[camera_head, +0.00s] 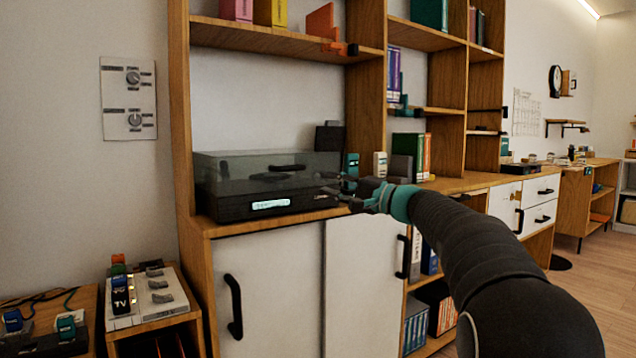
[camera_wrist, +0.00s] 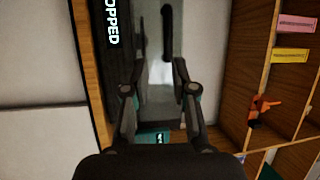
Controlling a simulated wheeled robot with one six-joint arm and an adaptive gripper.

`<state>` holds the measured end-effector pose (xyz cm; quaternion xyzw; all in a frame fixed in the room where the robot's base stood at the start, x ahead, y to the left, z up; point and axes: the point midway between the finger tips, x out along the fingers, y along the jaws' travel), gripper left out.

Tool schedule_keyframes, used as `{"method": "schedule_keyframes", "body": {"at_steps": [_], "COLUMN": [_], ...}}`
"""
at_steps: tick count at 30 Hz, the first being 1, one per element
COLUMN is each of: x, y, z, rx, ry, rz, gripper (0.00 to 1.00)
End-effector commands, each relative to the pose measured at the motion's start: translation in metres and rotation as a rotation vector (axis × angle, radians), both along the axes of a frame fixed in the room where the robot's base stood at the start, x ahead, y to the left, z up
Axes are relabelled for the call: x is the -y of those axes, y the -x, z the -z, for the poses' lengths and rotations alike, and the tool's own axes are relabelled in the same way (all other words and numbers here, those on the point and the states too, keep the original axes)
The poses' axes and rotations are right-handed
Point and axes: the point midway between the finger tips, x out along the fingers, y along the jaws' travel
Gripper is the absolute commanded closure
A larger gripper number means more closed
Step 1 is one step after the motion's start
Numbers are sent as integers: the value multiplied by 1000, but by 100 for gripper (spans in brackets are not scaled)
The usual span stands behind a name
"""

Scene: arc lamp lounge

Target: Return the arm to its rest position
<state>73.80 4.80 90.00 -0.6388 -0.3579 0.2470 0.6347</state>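My gripper (camera_head: 342,188) reaches in from the right in the head view, with its tips by the right end of a black device with a clear smoky cover (camera_head: 262,172). In the wrist view, my gripper (camera_wrist: 155,75) has its two fingers well apart, and nothing is held between them. The device's lit display (camera_wrist: 112,22) shows there sideways and reads "OPPED", its start cut off. I cannot tell whether the fingers touch the cover.
The device stands on a wooden cabinet with white doors (camera_head: 268,290). Shelves with books and an orange item (camera_head: 320,22) rise above. Teal and cream small blocks (camera_head: 380,164) stand behind my gripper. A low side table (camera_head: 152,318) is at left. Floor is open at right.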

Motion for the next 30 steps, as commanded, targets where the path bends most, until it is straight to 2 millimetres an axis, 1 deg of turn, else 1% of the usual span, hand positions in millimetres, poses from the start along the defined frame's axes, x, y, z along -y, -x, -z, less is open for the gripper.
{"method": "schedule_keyframes", "body": {"at_steps": [1, 5, 15, 17, 18, 20, 21, 23, 24, 26, 27, 29, 30], "x": [4, 8, 8, 8, 9, 9, 10, 11, 11, 12, 11, 12, 12], "y": [3, 6, 5, 4, 2, 1, 0, 4, 13, 30, 45, 69, 87], "z": [0, 1, 0, 6, 16, 42, 65, 101, 124, 152, 168, 190, 202], "rx": [0, 1, -7, -26, -48, -100, -142, -213, -259, -323, -358, -407, -435], "ry": [0, -1, -8, 11, 36, 86, 125, 195, 255, 347, 409, 506, 571], "rz": [1, 0, 2, 9, 13, 19, 22, 27, 28, 28, 25, 19, 14], "gripper": [74, 74, 74, 74, 74, 74, 74, 74, 74, 74, 74, 74, 74]}}
